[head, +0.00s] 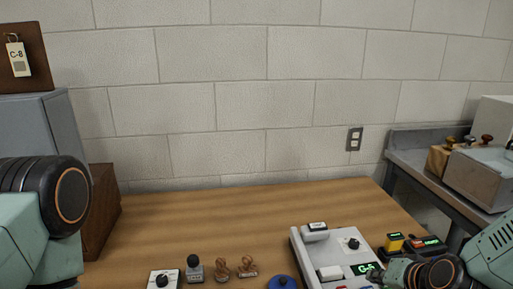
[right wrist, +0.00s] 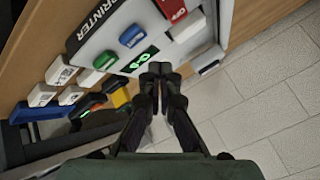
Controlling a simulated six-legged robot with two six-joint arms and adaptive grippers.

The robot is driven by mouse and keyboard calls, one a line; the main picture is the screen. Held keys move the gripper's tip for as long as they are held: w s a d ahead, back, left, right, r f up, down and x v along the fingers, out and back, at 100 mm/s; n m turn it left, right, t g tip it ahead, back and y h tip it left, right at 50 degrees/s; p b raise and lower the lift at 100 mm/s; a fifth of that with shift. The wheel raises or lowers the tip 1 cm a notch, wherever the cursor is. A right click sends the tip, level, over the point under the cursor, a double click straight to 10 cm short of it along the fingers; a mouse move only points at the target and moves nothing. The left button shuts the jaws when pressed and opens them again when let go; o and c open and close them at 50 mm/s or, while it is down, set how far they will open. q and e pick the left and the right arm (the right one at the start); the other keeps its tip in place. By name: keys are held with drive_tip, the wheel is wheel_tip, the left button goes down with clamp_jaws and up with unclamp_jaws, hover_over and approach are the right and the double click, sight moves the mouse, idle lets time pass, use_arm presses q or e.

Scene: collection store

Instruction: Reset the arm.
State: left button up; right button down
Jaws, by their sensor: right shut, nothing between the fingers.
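My right gripper (head: 377,276) is at the lower right of the head view, beside the right edge of a pale printer (head: 318,246). In the right wrist view its two dark fingers (right wrist: 160,71) meet at the tips, with nothing between them. The tips appear over the printer's edge near its green display (right wrist: 138,62); I cannot tell whether they touch it. Part of my left arm shows at the left edge of the head view, but its gripper is out of the picture.
The wooden table (head: 210,225) is mostly clear behind the printer. Several stamps, including a dark one (head: 195,270), stand along its front. A grey side bench (head: 412,172) holds a metal box (head: 478,178). Tiled floor (right wrist: 260,115) lies right of the printer in the wrist view.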

drive_tip(key=s+a+f+n+g+b, duration=0.1)
drive_tip(key=s+a+f+n+g, duration=0.1)
drive_tip(key=s+f, duration=0.4)
drive_tip(key=s+a+f+n+g+h+b, duration=0.1)
drive_tip(key=s+a+f+n+g, duration=0.1)
drive_tip(key=s+f, duration=0.5)
drive_tip(key=s+a+f+n+g+b, duration=0.2)
drive_tip(key=s+f, duration=0.5)
drive_tip(key=s, duration=0.9)
drive_tip(key=a+g, duration=0.1)
drive_tip(key=g, duration=0.1)
drive_tip(key=shift+f+g, duration=0.15)
drive_tip(key=shift+g, duration=0.15)
